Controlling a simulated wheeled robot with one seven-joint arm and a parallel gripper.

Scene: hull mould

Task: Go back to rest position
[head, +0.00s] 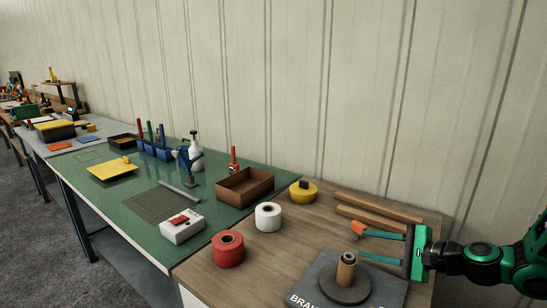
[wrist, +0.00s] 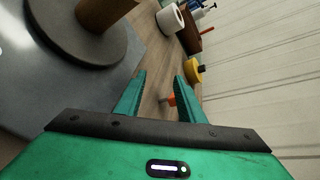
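My gripper (head: 360,244) is at the right of the head view, over the wooden bench (head: 300,240). It points left, with its two green fingers apart and nothing visible held between them. In the wrist view the gripper (wrist: 161,76) also shows open. A small orange item (head: 358,228) shows by the upper fingertip; the wrist view shows an orange piece (wrist: 168,101) beyond the finger gap. I cannot tell its full shape. A brown roll (head: 346,268) stands upright on a dark round base (head: 345,290), close to the lower finger.
A red roll (head: 228,250), a white roll (head: 268,217) and a yellow roll (head: 303,192) stand on the bench. Wooden strips (head: 378,207) lie near the wall. A brown tray (head: 245,188) and a white box (head: 182,228) are on the green-topped bench at left.

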